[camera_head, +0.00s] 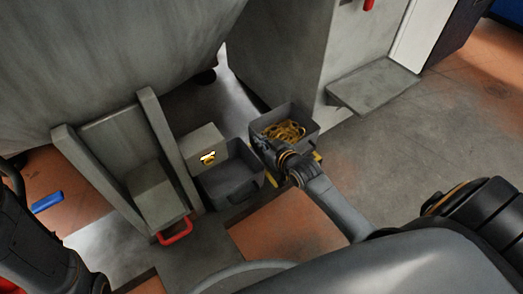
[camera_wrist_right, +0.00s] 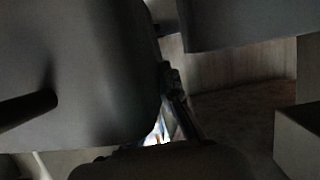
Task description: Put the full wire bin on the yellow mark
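The full wire bin (camera_head: 309,118) is a dark grey open box with a tangle of yellow wire (camera_head: 284,131) inside. It stands near the middle of the head view. My right gripper (camera_head: 273,152) is at the bin's near side, low against its wall. Its fingers are mostly hidden, and I cannot tell whether they grip the wall. A small yellow patch (camera_head: 318,157) shows by the bin's near right corner, possibly the yellow mark, mostly covered. The right wrist view is dark, with large grey surfaces close to the camera. My left gripper is not in view.
A second dark grey bin (camera_head: 230,183), seemingly empty, stands just left of the full bin. A grey frame with a red handle (camera_head: 175,231) stands further left. Open floor (camera_head: 420,140) lies to the right.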

